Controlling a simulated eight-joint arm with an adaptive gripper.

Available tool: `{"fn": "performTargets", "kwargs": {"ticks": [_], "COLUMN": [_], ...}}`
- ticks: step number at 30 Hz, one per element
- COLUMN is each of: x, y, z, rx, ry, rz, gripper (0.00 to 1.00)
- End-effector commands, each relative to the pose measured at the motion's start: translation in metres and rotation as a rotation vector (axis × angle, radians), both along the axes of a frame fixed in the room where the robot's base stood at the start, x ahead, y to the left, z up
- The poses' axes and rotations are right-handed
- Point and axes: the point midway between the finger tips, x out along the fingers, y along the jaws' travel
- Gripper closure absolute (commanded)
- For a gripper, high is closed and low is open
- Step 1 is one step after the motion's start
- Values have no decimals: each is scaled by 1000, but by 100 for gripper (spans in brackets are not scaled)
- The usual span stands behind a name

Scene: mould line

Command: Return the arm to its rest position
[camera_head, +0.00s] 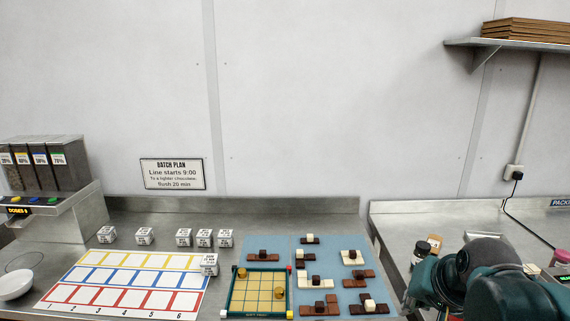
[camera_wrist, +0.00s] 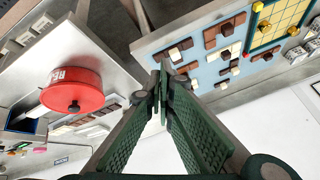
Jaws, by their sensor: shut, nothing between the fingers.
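My gripper (camera_wrist: 161,88) is in the wrist view, with its two dark green fingers meeting at the tips. It is shut and holds nothing. It hangs over the gap between two steel worktops. In the head view my teal and dark arm is folded at the lower right, over the right worktop (camera_head: 400,222). My fingertips cannot be made out there.
A blue mat (camera_head: 335,252) holds several chocolate pieces beside a green-framed grid board (camera_head: 233,296). A coloured chart sheet (camera_head: 72,282) and several white cubes (camera_head: 145,236) lie left. A red round object (camera_wrist: 72,90) is near my gripper's left. A shelf (camera_head: 520,43) hangs upper right.

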Motion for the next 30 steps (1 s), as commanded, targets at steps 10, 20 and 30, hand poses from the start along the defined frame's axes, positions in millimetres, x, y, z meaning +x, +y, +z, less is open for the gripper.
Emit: {"fn": "performTargets", "kwargs": {"ticks": [10,20,30], "x": [-49,-71,-72], "y": [53,73,74], "z": [-22,-34,-35], "rx": [-175,-267,-273], "ry": [-25,-42,-43], "rz": [260,391,399], "gripper": [100,100,100]}}
